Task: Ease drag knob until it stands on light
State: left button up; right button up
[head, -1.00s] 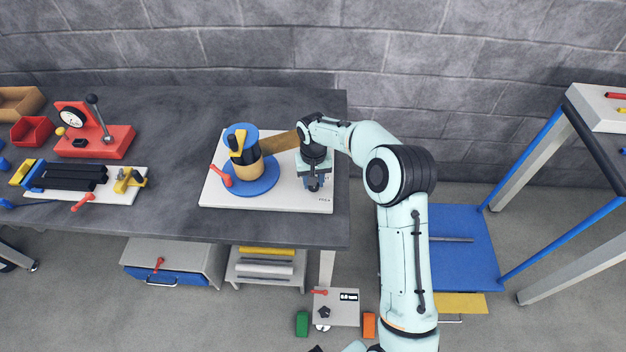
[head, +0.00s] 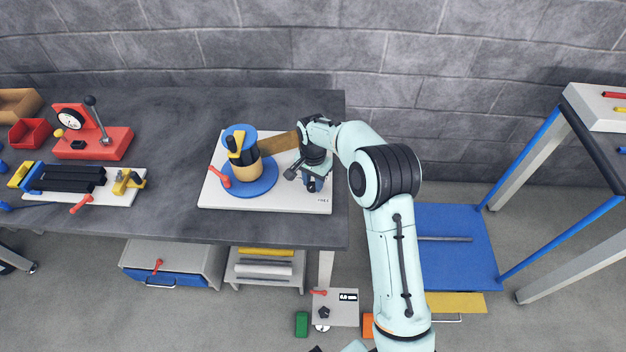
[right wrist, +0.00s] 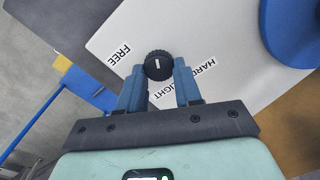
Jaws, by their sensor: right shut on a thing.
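The drag knob (right wrist: 158,65) is black and ribbed, with a short white line on its face. It sits on the white base plate (right wrist: 120,25) of the feed rack, which also shows in the head view (head: 215,196). The printed word FREE (right wrist: 119,56) lies left of the knob. My right gripper (right wrist: 160,75) is shut on the knob, one blue finger on each side. In the head view the arm hides the knob. My left gripper is out of view.
A spool on a blue disc (head: 262,186) stands left of the gripper, with a brown strip (head: 277,144) running toward the gripper. A red gauge stand (head: 95,148) is farther left. The bench's right edge is close to the plate.

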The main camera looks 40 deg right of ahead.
aim_at(313, 184)
dwell(0.5)
jog(key=o, duration=1)
jog(key=shift+o, duration=0.2)
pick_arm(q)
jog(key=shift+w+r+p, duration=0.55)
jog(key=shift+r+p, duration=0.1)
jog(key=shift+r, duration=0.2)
pick_arm(e)
notch_tip(313, 184, up, 13)
jog(key=shift+r, duration=0.2)
